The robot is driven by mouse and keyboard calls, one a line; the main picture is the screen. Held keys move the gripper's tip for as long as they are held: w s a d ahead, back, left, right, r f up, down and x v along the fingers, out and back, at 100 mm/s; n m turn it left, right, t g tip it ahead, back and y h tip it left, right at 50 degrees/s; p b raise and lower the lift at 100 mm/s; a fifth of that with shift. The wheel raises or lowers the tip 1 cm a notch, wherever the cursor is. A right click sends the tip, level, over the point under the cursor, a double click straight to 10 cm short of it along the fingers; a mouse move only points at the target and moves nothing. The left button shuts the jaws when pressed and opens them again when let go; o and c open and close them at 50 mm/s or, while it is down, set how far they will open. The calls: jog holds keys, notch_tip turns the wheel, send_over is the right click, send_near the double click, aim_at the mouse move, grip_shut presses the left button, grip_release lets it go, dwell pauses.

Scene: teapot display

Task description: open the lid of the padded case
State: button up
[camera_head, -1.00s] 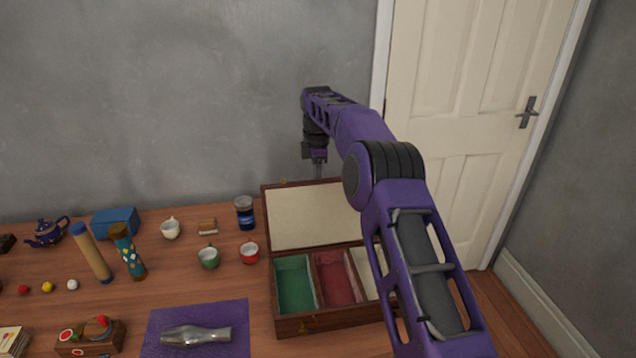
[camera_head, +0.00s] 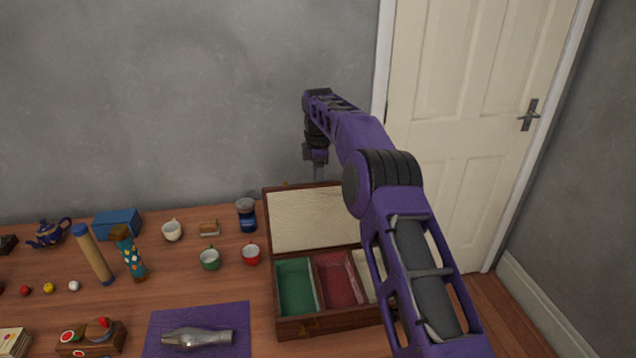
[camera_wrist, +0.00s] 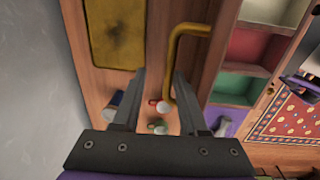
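The padded case (camera_head: 330,327) stands on the table with its lid (camera_head: 312,220) raised and leaning back, cream padding facing forward. Its green, red and pale compartments show, partly hidden by my arm. In the wrist view the lid's wooden edge (camera_wrist: 212,60) shows from above, with a bent brass handle (camera_wrist: 176,60). My gripper (camera_wrist: 160,74) is open there, its fingers apart; the handle is close to the right fingertip. I cannot tell whether they touch.
A dark blue jar (camera_head: 246,215), a green cup (camera_head: 210,259) and a red cup (camera_head: 251,253) stand left of the case. The grey wall (camera_head: 200,100) is close behind the table.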

jog(key=shift+s+r, duration=0.15)
jog(key=shift+r, duration=1.75)
jog(key=shift+s+r, duration=0.1)
jog(key=shift+r, duration=1.75)
